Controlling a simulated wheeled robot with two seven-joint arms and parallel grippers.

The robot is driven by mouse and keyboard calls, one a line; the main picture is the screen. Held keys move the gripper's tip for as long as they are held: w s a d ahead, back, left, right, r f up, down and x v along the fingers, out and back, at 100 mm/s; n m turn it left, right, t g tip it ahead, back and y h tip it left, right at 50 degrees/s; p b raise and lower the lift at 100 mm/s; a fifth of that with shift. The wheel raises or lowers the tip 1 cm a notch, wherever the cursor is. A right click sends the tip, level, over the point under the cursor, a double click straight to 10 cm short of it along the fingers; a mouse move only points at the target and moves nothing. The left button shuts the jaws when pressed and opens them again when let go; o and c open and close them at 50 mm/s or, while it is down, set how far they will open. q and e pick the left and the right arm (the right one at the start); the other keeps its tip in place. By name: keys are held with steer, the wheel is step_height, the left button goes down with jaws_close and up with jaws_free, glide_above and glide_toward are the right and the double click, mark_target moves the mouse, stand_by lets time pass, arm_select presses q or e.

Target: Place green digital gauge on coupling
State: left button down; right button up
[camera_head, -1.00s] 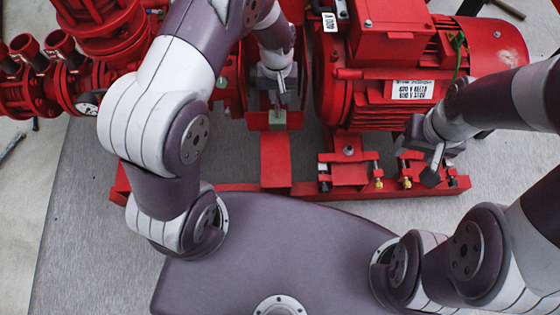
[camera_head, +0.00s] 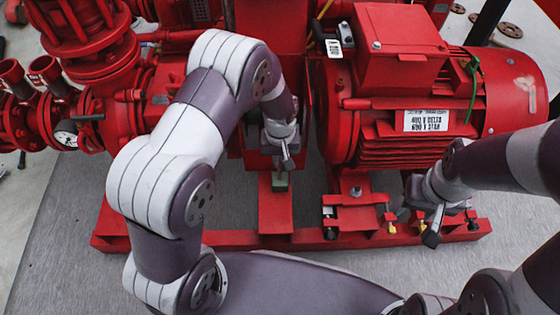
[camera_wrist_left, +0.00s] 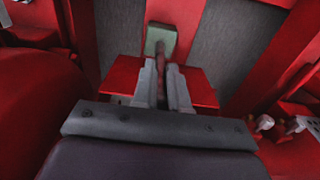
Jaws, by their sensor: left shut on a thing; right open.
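The green digital gauge (camera_head: 280,181) is a small grey-green block at the tip of my left gripper (camera_head: 285,160), between the pump side and the motor. In the left wrist view the gauge (camera_wrist_left: 160,38) sits just beyond the fingertips of my left gripper (camera_wrist_left: 165,75), which are close together on a narrow dark reddish part leading to it. A red plate (camera_wrist_left: 203,88) lies below the fingers. I cannot make out the coupling clearly; my left arm covers much of that area. My right gripper (camera_head: 437,220) is open beside the motor's lower front.
The red motor (camera_head: 410,120) stands right of my left gripper. Red pump pipework (camera_head: 90,50) fills the left. The red base frame (camera_head: 270,238) runs along the front, with small bolts and fittings on its right part. Grey floor (camera_head: 70,215) is bare at left.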

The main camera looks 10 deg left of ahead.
arm_select(q)
steer(key=c, duration=1.5)
jaws_free()
steer(key=shift+f, duration=0.1)
steer(key=o, duration=0.3)
steer(key=shift+o, duration=0.2)
step_height(320, 180, up, 13)
steer(key=p, duration=0.7)
steer(key=s+a+r+m, duration=0.1)
steer(key=s+a+r, duration=0.2)
steer(key=s+r, duration=0.2)
steer(key=s+a+r+m+t, duration=0.1)
steer(key=s+r, duration=0.3)
steer(key=s, duration=0.5)
steer(key=shift+a+r+m, duration=0.35)
steer(key=shift+a+m, duration=0.35)
steer(key=shift+a, duration=0.2)
